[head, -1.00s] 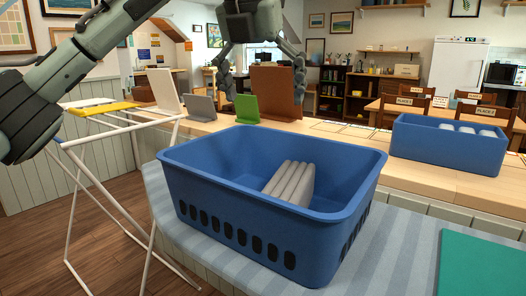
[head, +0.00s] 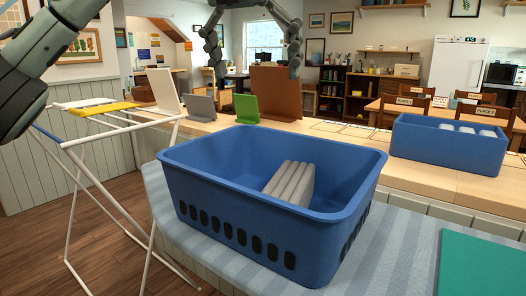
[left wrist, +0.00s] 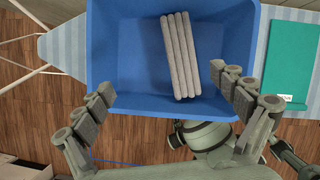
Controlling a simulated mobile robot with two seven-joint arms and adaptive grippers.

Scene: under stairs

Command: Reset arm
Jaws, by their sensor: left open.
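My left gripper (head: 252,52) is open and empty at the top of the head view, its two fingers spread wide. It hangs high above the blue basket (head: 290,204). In the left wrist view my left gripper (left wrist: 168,90) shows with its fingers apart over the basket (left wrist: 135,60). A grey folded cloth (head: 291,183) lies inside the basket, and it also shows between the fingertips in the left wrist view (left wrist: 180,55). Nothing is held. My right gripper is not seen in the head view.
The basket stands on a striped cushion (head: 385,262) beside a green flat item (head: 484,262). A second blue bin (head: 447,146) with rolled items stands on the wooden counter. Upright boards (head: 276,92) stand behind. A white drying rack (head: 112,128) is at the left.

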